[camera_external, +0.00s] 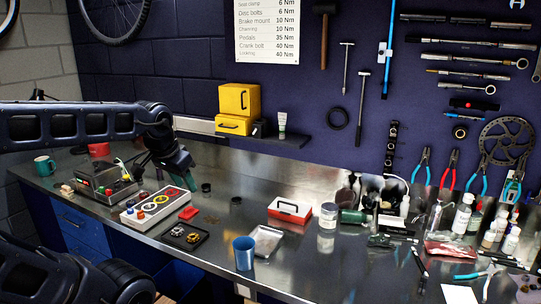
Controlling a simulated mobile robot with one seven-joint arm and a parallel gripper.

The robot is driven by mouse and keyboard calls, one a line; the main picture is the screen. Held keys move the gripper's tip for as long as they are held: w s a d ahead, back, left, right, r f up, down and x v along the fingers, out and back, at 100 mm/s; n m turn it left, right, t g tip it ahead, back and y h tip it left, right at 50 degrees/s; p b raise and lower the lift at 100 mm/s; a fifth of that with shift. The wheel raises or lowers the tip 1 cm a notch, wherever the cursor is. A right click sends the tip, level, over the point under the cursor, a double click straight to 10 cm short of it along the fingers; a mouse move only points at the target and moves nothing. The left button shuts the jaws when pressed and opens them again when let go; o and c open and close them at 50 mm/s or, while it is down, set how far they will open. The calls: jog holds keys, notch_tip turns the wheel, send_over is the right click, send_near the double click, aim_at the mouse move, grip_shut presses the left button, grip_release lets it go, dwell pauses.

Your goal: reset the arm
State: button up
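My arm reaches in from the left, with a dark upper link level over the left end of the workbench (222,206). My gripper (183,170) hangs at the end of the arm, just above the bench and behind the white control box (146,208) with coloured buttons. The gripper is small and dark here, and I cannot tell whether its fingers are open or hold anything. Another dark part of my body fills the lower left corner.
A grey box with buttons (103,184) and a teal mug (44,166) stand left of the gripper. A black tray (184,236), blue cup (244,253) and red-and-white box (290,210) stand to the right. Bottles and pliers crowd the right end. Tools hang on the wall.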

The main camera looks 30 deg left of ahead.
jog(key=shift+s+a+f+n, duration=0.4)
jog(key=shift+s+f+n, duration=0.1)
jog(key=shift+s, duration=0.2)
